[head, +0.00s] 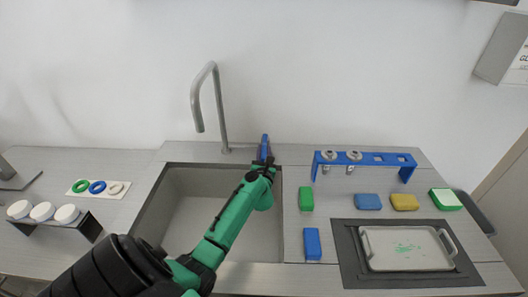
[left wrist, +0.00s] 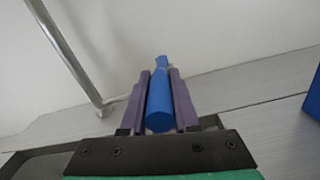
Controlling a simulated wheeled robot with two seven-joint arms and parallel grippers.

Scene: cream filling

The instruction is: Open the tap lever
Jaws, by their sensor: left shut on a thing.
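The grey tap (head: 222,110) stands behind the sink, its curved spout hanging over the basin; its pipe also shows at the left of the left wrist view (left wrist: 75,62). The blue tap lever (head: 265,141) stands to the right of the tap pipe, behind the sink's back right corner. My left gripper (head: 264,160) reaches across the sink and is shut on the lever. In the left wrist view the blue lever (left wrist: 159,105) lies between the two purple fingers. The lever's lower part is hidden by the gripper. My right gripper is not in view.
The sink (head: 180,205) lies under my left arm. To its right are a green block (head: 306,199), a blue block (head: 312,244), a blue rack (head: 408,164) and a tray (head: 385,265). Coloured rings on a white board (head: 112,182) lie at the left.

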